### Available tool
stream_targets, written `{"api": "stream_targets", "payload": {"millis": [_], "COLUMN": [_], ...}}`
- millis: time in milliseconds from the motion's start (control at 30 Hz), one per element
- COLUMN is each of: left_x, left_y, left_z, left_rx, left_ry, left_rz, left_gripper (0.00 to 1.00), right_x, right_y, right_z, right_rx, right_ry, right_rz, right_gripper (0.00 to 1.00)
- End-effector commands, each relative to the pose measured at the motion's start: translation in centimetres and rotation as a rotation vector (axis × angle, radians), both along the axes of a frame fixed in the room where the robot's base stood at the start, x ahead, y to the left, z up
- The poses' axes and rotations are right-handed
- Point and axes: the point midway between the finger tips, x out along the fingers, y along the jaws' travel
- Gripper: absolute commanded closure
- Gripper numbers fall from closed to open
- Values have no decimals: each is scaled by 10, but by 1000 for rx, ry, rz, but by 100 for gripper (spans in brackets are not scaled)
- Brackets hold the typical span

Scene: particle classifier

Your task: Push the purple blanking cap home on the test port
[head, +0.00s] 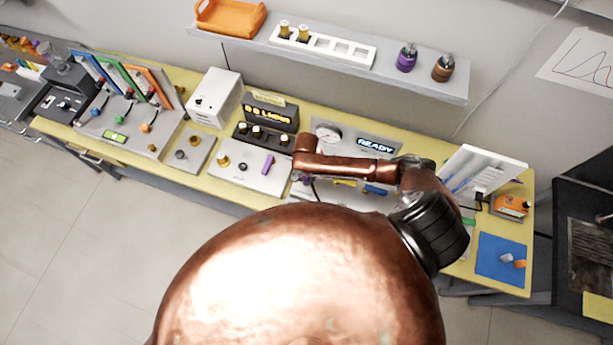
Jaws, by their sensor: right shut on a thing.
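My right arm reaches over the yellow bench from the right. Its copper wrist hides most of my right gripper (301,186), which points down at the front of the panel with the gauge. A small bit of purple (307,181) shows at its fingers; it looks like the purple blanking cap, and the gripper is shut on it. The test port is hidden under my wrist and arm, so I cannot tell whether the cap touches it. A purple bar (268,165) is on the white panel just left of the gripper. My left gripper is not in view.
The panel behind my wrist has a round gauge (328,133) and a READY display (376,145). A lit display box (270,112) stands to the left. A wall shelf (430,80) overhangs the back. A blue mat (501,258) lies at the right end.

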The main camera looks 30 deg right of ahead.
Motion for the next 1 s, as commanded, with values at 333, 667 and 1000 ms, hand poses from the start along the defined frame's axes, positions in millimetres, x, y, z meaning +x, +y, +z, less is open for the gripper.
{"api": "stream_targets", "payload": {"millis": [333, 667, 1000], "left_x": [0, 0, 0], "left_y": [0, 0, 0], "left_z": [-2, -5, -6], "left_rx": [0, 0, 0], "left_ry": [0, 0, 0], "left_rz": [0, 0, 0], "left_gripper": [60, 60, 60], "right_x": [0, -1, -1], "right_y": [1, 0, 0], "right_z": [-9, -17, -21], "right_rx": [1, 1, 1], "right_ry": [0, 1, 1], "right_rz": [-1, -1, 0], "right_gripper": [97, 97, 68]}}
